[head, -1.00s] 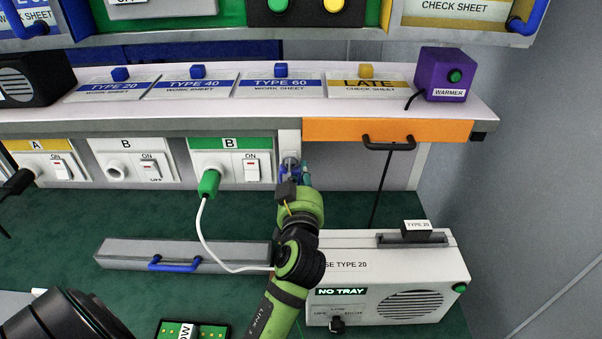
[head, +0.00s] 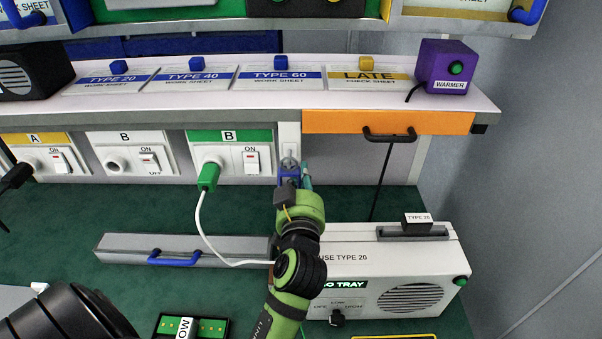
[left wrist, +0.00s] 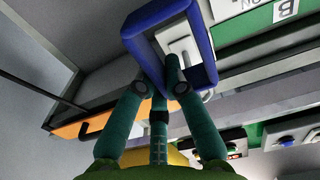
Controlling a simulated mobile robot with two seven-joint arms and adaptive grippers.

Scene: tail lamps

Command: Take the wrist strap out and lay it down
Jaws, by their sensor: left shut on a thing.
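The wrist strap appears to be the blue loop (head: 288,171) at the narrow grey post right of the green-topped B panel. In the left wrist view the blue loop (left wrist: 207,42) shows large, with a white plate and a grey metal part seen through it. My left gripper (head: 296,184) has its teal fingers at the loop's lower edge. In the left wrist view the fingertips (left wrist: 160,82) come together there, shut on the loop. I cannot tell whether the loop still touches the post. My right gripper is not in view.
A white box marked TYPE 20 (head: 400,262) stands right of my left arm. A grey drawer-like bar (head: 120,249) with a blue handle lies left of it. A white cable from a green plug (head: 208,177) runs toward my arm.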

